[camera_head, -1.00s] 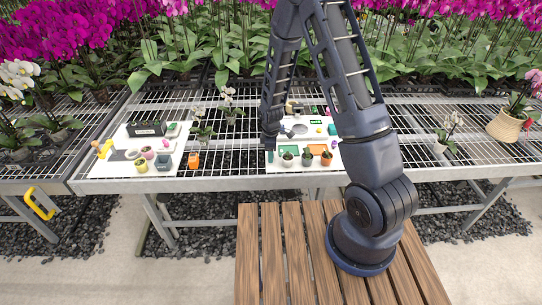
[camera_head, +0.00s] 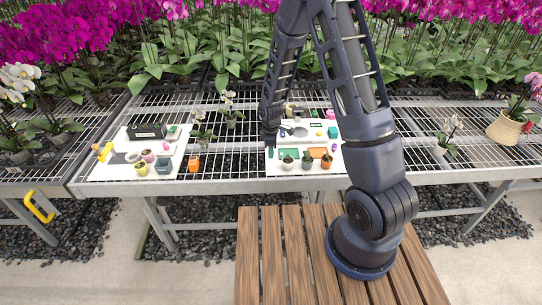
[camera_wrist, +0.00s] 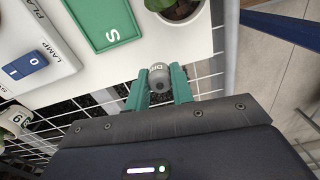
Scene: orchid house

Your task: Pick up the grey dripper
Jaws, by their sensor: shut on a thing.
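In the head view my gripper (camera_head: 270,153) points down at the left edge of the right-hand white board; the dripper cannot be made out there.
Near my gripper are a green tray marked S (camera_wrist: 104,24), a potted plant (camera_wrist: 181,9) and a blue switch (camera_wrist: 24,66). An orange pot (camera_head: 194,164) stands on the mesh to the left. A left white board (camera_head: 110,172) carries a black box (camera_head: 147,131) and several pots.

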